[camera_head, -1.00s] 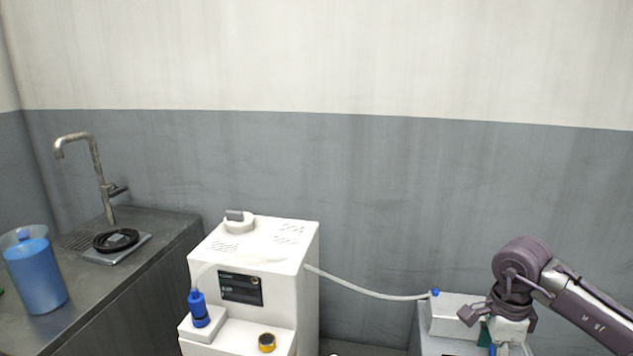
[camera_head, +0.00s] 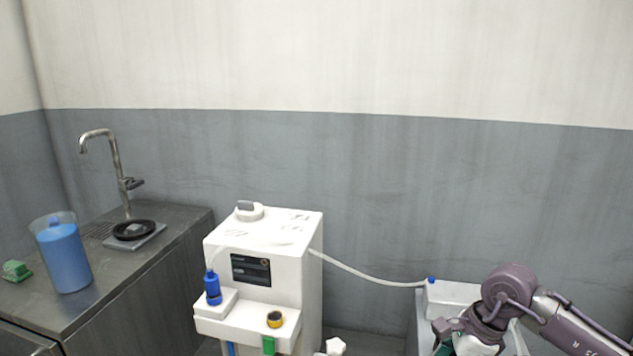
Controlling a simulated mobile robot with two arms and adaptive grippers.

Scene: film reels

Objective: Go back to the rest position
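My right arm comes in from the right, and its purple and white wrist and gripper (camera_head: 462,332) are low in the picture, in front of a white box. The fingertips are cut off or hidden, so I cannot tell whether it is open or shut. A bit of green shows beside it at the lower edge. My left gripper is not in view.
A white machine (camera_head: 265,240) holds a blue bottle (camera_head: 213,288) and a yellow ring (camera_head: 275,319). A hose (camera_head: 365,277) links it to the white box (camera_head: 452,297). A counter (camera_head: 140,262) at left bears a blue-filled jug (camera_head: 64,258), a black reel (camera_head: 134,230) and a tap (camera_head: 116,160).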

